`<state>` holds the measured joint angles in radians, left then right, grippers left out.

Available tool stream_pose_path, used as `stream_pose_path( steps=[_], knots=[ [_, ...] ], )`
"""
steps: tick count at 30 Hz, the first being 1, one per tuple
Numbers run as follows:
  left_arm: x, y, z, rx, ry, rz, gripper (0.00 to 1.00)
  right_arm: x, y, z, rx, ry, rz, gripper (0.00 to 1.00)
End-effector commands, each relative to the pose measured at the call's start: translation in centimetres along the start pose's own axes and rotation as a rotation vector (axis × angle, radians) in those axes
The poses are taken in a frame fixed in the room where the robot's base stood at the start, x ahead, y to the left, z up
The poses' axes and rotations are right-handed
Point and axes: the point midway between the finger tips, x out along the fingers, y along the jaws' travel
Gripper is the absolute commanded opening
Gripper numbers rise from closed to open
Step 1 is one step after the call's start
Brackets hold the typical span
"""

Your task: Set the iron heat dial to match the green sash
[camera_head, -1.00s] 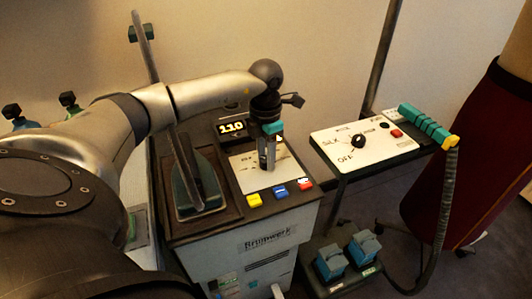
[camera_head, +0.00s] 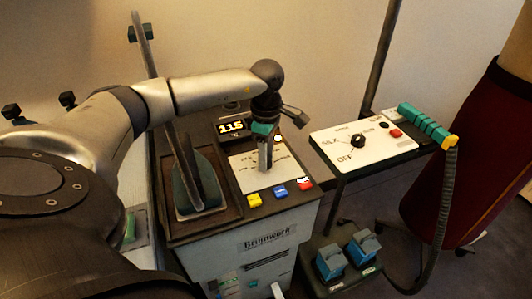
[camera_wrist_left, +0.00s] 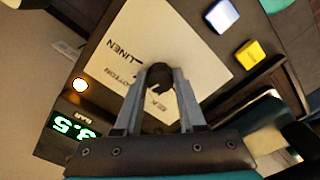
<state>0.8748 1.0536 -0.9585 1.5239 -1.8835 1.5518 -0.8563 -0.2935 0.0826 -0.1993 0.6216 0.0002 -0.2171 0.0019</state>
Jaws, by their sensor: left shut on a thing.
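The iron heat dial (camera_wrist_left: 160,76) is a dark round knob on a cream panel (camera_wrist_left: 190,55) marked LINEN and COTTON; another label is partly hidden. My left gripper (camera_head: 265,165) points down onto this panel, shut on the dial, with one finger on each side of it in the left wrist view. In the head view the gripper hides the dial. An iron (camera_head: 201,188) rests on the station's left side. I see no green sash. My right gripper is not in view.
Yellow (camera_head: 254,200), blue (camera_head: 280,191) and red (camera_head: 305,184) buttons line the station's front edge. A steamer panel (camera_head: 365,145) with its own black knob stands to the right, beside a dark red garment (camera_head: 460,160). Two blue pedals (camera_head: 347,252) are below.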

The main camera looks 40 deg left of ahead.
Motion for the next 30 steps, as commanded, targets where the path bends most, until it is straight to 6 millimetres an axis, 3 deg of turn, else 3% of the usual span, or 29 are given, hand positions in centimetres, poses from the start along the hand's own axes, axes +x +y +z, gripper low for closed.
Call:
stream_pose_path(
  steps=[15, 30],
  knots=[
    [-0.1, 0.0, 0.0, 0.350, 0.003, 0.003, 0.00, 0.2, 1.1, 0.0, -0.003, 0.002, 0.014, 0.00],
    [-0.1, 0.0, 0.0, 0.421, 0.004, 0.002, 0.00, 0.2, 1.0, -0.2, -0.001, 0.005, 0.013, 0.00]
  ],
)
